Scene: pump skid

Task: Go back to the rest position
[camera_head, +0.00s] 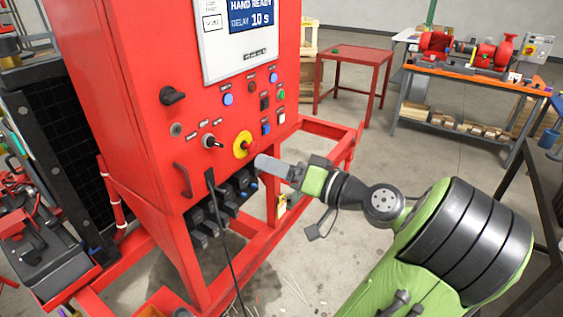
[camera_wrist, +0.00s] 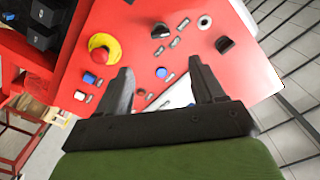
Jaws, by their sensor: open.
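My gripper (camera_head: 264,164) reaches in from the lower right in the head view, in front of the red control cabinet (camera_head: 125,75). Its tip shows close to the yellow-ringed emergency stop (camera_head: 243,145); I cannot tell the exact gap. In the wrist view my gripper (camera_wrist: 162,80) has its two dark fingers apart, with nothing held between them. The panel face lies beyond them. The emergency stop (camera_wrist: 100,46) shows up and left of the fingers, apart from them in the picture.
The panel carries a display (camera_head: 240,35), a black rotary knob (camera_head: 172,96), a red handle (camera_head: 181,180) and several buttons. A black cable hangs below. A red table (camera_head: 355,55) and a workbench (camera_head: 470,73) stand behind. Open floor lies right of the skid.

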